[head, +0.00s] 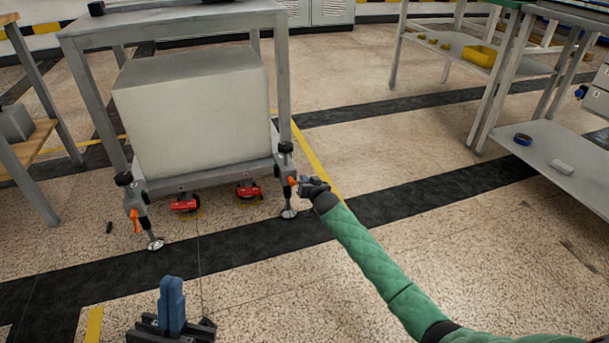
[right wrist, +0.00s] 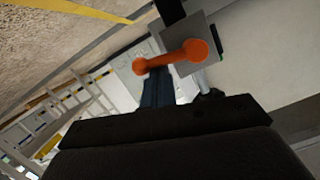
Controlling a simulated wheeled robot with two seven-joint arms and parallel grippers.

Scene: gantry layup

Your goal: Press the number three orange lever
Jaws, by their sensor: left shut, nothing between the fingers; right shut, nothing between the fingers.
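A grey steel frame (head: 168,26) has an orange lever on each of two front legs, left (head: 135,214) and right (head: 291,181). No number is readable on either lever. My right gripper (head: 304,184), on the green-sleeved arm, is shut and empty just right of the right lever. In the right wrist view, that lever (right wrist: 168,58) lies across the tips of my right gripper's dark blue fingers (right wrist: 156,88); I cannot tell whether they touch. My left gripper (head: 172,290) is shut and empty, pointing up at the bottom of the head view, away from the frame.
A large grey box (head: 195,115) sits low inside the frame. Red castors (head: 184,203) stand beneath it. A shelved bench (head: 560,150) is at the right and a wooden-shelf bench (head: 35,145) at the left. The floor in front is mostly clear.

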